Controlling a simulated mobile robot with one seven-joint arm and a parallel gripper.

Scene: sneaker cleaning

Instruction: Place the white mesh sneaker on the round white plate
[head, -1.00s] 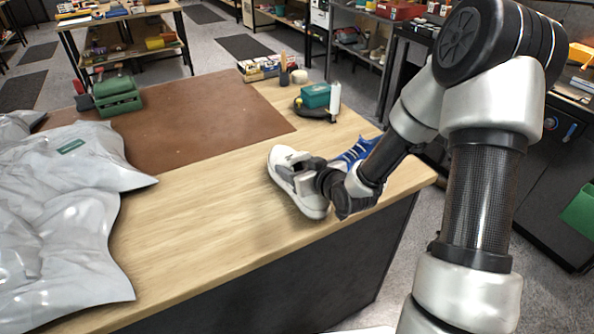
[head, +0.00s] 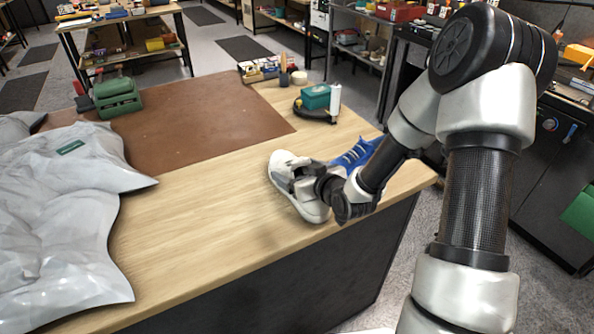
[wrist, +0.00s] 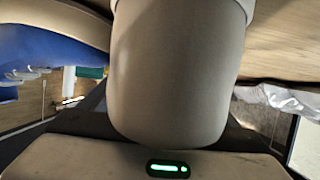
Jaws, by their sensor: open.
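The white mesh sneaker (head: 284,161) stands on the wooden table near its front right edge, in the head view. My gripper (head: 302,178) is open at the sneaker's right side, its jaws against or just over the shoe's middle. The gripper hides part of the sneaker; whether the fingers touch it I cannot tell. I see no round white plate in either view.
A blue sneaker (head: 356,153) stands just right of the white one, partly behind my arm; it also shows in the wrist view (wrist: 45,50). Grey plastic bags (head: 70,210) cover the left. The middle wood (head: 190,220) is clear.

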